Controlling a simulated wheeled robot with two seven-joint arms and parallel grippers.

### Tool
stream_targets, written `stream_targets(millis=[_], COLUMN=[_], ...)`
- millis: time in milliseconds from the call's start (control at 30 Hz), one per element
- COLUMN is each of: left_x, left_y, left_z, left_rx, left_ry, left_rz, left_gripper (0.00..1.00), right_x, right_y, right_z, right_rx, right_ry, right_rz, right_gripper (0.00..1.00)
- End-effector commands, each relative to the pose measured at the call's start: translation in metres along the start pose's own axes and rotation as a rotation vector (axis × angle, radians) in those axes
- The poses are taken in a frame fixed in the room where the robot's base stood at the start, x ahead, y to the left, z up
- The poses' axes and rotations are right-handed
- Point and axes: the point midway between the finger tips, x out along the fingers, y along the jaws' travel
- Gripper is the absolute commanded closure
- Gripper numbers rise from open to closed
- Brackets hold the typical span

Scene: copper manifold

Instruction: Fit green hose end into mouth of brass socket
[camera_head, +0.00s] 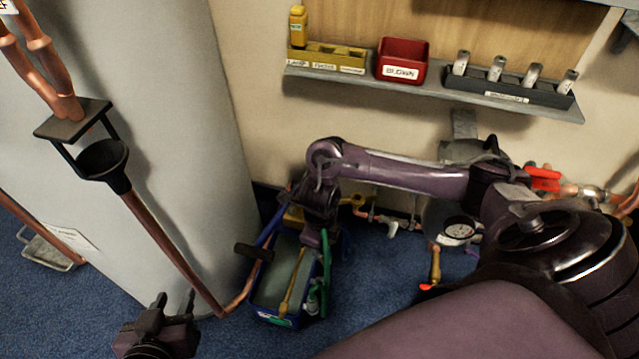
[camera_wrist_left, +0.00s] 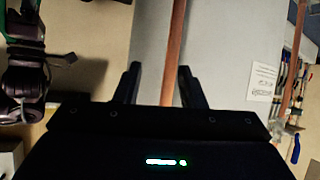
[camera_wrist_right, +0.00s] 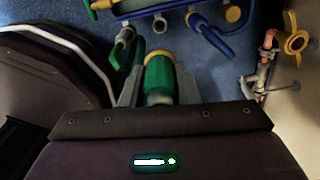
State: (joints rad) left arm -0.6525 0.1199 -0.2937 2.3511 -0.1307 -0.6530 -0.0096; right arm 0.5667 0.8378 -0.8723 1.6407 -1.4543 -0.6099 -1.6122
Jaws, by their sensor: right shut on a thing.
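My right gripper (camera_wrist_right: 158,92) is shut on a green hose end (camera_wrist_right: 158,72), held upright between its fingers in the right wrist view. In the head view, a green hose (camera_head: 326,258) hangs below this gripper (camera_head: 316,234), beside a blue crate. I cannot pick out the brass socket for certain in any view. My left gripper (camera_head: 175,302) is open and empty at the lower left of the head view. In the left wrist view a copper pipe (camera_wrist_left: 173,50) shows beyond and between its open fingers (camera_wrist_left: 157,84).
The blue crate (camera_head: 270,317) stands on the blue carpet below the right gripper. Copper pipework with a yellow valve handle (camera_wrist_right: 296,43) runs along the wall. A black funnel-shaped cup (camera_head: 103,158) sits at a grey column (camera_head: 160,100). A shelf (camera_head: 430,95) holds small bins.

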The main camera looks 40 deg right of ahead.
Motion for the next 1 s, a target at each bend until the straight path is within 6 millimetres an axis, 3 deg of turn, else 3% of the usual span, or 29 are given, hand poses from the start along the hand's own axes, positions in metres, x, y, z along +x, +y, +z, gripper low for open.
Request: stream_targets(millis=[167,467,1000], left_x=[-0.001,-0.001,-0.013], left_y=[0.001,0.001,0.002], left_z=[0.01,0.011,-0.011], left_rx=[-0.002,-0.002,-0.002], left_ry=[-0.043,-0.047,-0.045], left_rz=[0.002,0.002,0.002], left_gripper=[0.64,0.64,0.64], right_x=[-0.002,-0.002,-0.03], right_y=[0.0,0.0,0.0], right_z=[0.0,0.0,0.0], right_rx=[0.0,0.0,0.001], right_ry=[-0.001,-0.001,-0.001], right_rz=[0.0,0.0,0.0], right_gripper=[0.98,0.98,0.98])
